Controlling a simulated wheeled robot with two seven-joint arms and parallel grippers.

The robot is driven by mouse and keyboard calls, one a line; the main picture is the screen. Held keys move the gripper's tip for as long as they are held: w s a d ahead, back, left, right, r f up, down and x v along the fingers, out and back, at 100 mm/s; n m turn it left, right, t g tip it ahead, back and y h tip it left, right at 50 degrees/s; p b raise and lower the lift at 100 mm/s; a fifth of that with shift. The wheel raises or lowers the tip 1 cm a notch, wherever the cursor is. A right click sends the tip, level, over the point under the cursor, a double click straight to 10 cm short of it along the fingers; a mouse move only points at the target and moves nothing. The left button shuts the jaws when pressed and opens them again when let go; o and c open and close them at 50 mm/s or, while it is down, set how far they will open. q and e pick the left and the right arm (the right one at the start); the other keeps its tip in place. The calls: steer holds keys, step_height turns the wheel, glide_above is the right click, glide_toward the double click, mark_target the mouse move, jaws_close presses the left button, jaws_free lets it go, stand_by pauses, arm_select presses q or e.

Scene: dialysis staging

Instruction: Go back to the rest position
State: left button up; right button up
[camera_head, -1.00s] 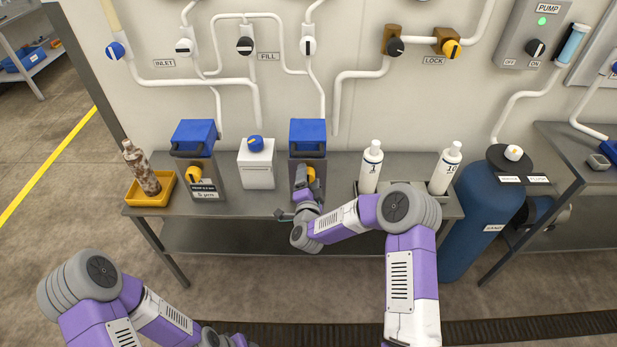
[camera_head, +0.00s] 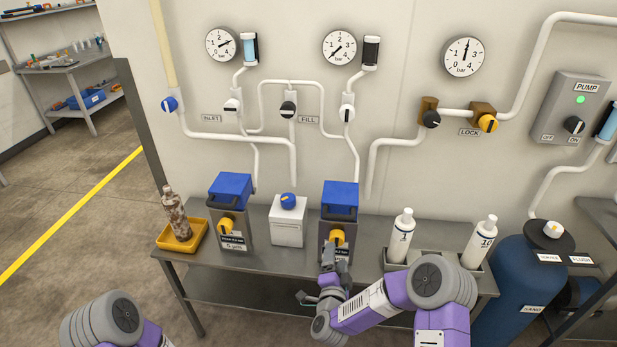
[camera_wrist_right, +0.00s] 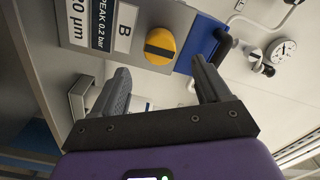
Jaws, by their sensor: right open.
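My right gripper (camera_head: 334,258) is open and empty in front of the right blue-topped filter housing (camera_head: 340,199). Its yellow knob (camera_head: 337,237) is just above the gripper in the head view. In the right wrist view the two fingers (camera_wrist_right: 159,66) stand wide apart. The yellow knob (camera_wrist_right: 160,46) lies beyond and between the fingertips and is not gripped. A label with the letter B (camera_wrist_right: 124,43) is beside it. My left arm (camera_head: 110,325) shows only in part at the bottom left; its gripper is out of view.
The grey bench (camera_head: 275,262) carries a left filter housing (camera_head: 230,207), a white box (camera_head: 288,222), a stained bottle in a yellow tray (camera_head: 187,240) and two white bottles (camera_head: 401,235). A blue tank (camera_head: 517,282) stands at the right. Pipes and gauges cover the wall.

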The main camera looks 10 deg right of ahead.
steer(key=s+a+f+n+g+y+p, duration=0.1)
steer(key=s+a+f+n+g+y, duration=0.25)
steer(key=s+f, duration=0.35)
steer(key=s+a+f+n+g+y, duration=0.3)
steer(key=s+f+n+g+y, duration=0.15)
steer(key=f, duration=0.45)
steer(key=s+f+n+g, duration=0.2)
steer(key=s+g, duration=0.2)
steer(key=s, duration=0.5)
steer(key=s+f+n+g+y+p, duration=0.1)
steer(key=s+f+n+g, duration=0.2)
steer(key=s, duration=0.7)
steer(key=shift+s+a+g, duration=0.2)
steer(key=shift+g, duration=0.8)
